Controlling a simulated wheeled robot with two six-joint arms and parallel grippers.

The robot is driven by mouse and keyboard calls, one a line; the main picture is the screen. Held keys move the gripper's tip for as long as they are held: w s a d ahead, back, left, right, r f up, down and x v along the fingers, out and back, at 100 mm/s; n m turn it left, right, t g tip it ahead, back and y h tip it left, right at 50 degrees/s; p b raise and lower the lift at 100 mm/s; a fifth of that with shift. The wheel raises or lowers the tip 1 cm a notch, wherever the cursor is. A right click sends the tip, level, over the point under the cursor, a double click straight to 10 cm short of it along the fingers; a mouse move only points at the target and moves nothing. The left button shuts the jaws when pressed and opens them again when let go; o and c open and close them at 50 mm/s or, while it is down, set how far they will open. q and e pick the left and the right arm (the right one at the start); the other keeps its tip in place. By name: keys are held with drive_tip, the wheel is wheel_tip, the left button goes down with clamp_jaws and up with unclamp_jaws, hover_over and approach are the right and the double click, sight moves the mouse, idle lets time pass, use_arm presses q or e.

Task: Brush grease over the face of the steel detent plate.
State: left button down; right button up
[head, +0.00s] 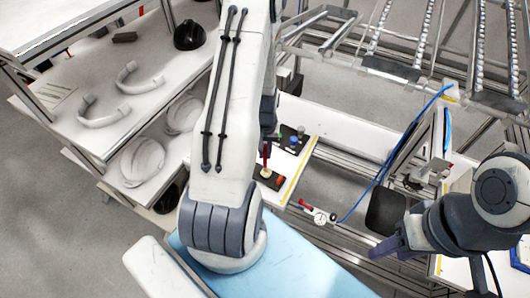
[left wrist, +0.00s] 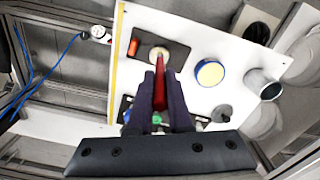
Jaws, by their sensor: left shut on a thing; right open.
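My left gripper (left wrist: 160,105) is shut on a red-handled brush (left wrist: 159,82). The brush also shows in the head view (head: 265,157), beside my arm. In the left wrist view its far end points at a pale round face, which looks like the steel detent plate (left wrist: 160,50), on a dark base. I cannot tell whether the bristles touch it. A round tin with a blue rim and yellow top (left wrist: 210,73) stands to the right; its contents are unclear. My right gripper (head: 390,246) is apart from these things, at the lower right of the head view, open and empty.
An orange piece (left wrist: 134,47) lies by the plate. A metal cup (left wrist: 263,85) and a grey round part (left wrist: 221,113) stand right of the brush. A dial gauge (head: 319,216) and blue hose (head: 378,180) lie beyond the bench edge.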

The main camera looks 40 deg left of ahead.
use_arm(q)
drive_tip(key=shift+r+p, duration=1.45)
drive_tip(key=shift+r, duration=0.7)
drive_tip(key=shift+f, duration=0.1)
drive_tip(key=shift+a+f+b, duration=0.1)
drive_tip(key=shift+f+b, duration=1.55)
drive_tip(key=shift+f, duration=0.3)
drive_tip(key=shift+f+b, duration=1.25)
drive_tip(key=shift+f, duration=0.3)
drive_tip(key=shift+w+d+r, duration=0.1)
drive_tip(key=shift+d, duration=0.25)
drive_tip(key=shift+w+d, duration=0.1)
drive_tip(key=shift+w, duration=0.05)
drive_tip(key=shift+w+d, duration=0.15)
drive_tip(key=shift+w, duration=0.1)
